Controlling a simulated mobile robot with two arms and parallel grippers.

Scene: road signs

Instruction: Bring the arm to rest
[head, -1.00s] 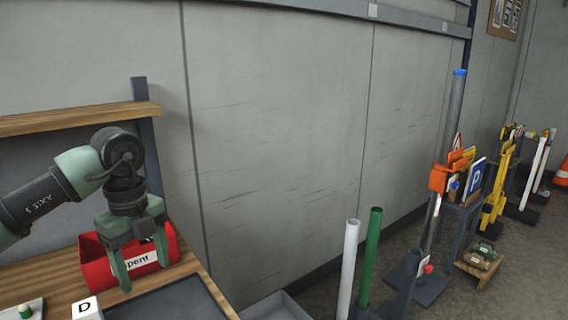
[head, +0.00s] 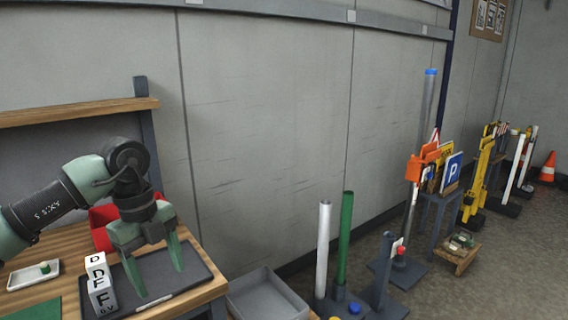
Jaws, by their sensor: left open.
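My left arm comes in from the left, and its gripper (head: 155,268) points down over the dark mat (head: 192,262) on the wooden workbench. Its two green fingers are spread apart with nothing between them. I cannot tell whether the fingertips touch the mat. The red bin (head: 101,218) stands behind the gripper and is largely hidden by it. White lettered blocks (head: 99,285) stand just left of the fingers. My right gripper is not in view.
A grey bin (head: 266,297) stands beside the bench. White (head: 323,250) and green (head: 346,240) posts rise further right. A wooden shelf (head: 78,116) is behind the arm.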

